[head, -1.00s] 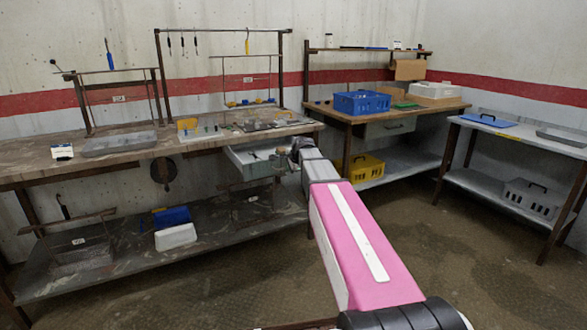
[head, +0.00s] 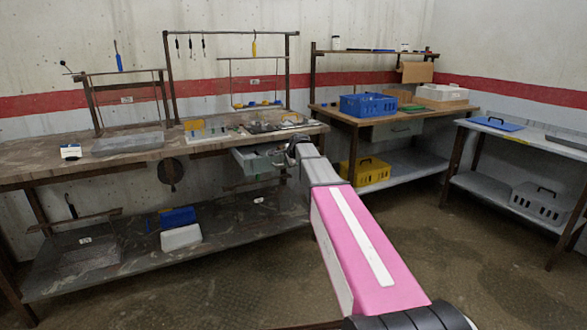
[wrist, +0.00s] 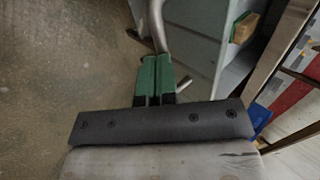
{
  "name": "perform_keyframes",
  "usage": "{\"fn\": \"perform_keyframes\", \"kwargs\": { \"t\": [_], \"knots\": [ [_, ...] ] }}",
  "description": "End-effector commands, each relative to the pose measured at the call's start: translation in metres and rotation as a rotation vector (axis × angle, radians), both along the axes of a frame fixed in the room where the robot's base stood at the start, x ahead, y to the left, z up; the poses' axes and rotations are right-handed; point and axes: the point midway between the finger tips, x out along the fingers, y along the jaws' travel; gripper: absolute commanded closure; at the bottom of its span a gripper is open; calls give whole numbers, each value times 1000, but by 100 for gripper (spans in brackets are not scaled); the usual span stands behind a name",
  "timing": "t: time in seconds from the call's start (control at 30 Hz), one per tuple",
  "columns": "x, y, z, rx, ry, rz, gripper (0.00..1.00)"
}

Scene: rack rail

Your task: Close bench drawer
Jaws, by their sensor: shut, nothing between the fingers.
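The bench drawer (head: 254,163) is a grey box partly pulled out under the right end of the left workbench (head: 90,163). Its right end is hidden behind my arm in the head view. In the wrist view, the grey drawer wall (wrist: 193,45) stands just right of my gripper (wrist: 154,62), with a curved metal bar (wrist: 156,22), seemingly its handle, at the green fingertips. The fingers are shut together and hold nothing. I cannot tell whether they touch the bar or the drawer front. In the head view my gripper is mostly hidden at the drawer's front.
A small block (wrist: 243,27) lies inside the drawer. The lower shelf (head: 120,260) holds a blue bin (head: 178,217) and a white bin (head: 181,237). A second bench (head: 410,117) with a closed drawer (head: 397,130) stands right of my arm. Floor in front is clear.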

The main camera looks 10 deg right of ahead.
Motion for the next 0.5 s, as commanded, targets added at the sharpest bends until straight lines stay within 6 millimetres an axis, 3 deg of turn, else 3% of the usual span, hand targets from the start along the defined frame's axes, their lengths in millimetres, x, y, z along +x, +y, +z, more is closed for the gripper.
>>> {"fn": "perform_keyframes", "kwargs": {
  "t": [0.03,0.1,0.5],
  "knots": [
    [22,6,0,1,0,1,100],
    [41,12,0,1,0,1,100],
    [136,43,0,1,0,1,100]
  ]
}}
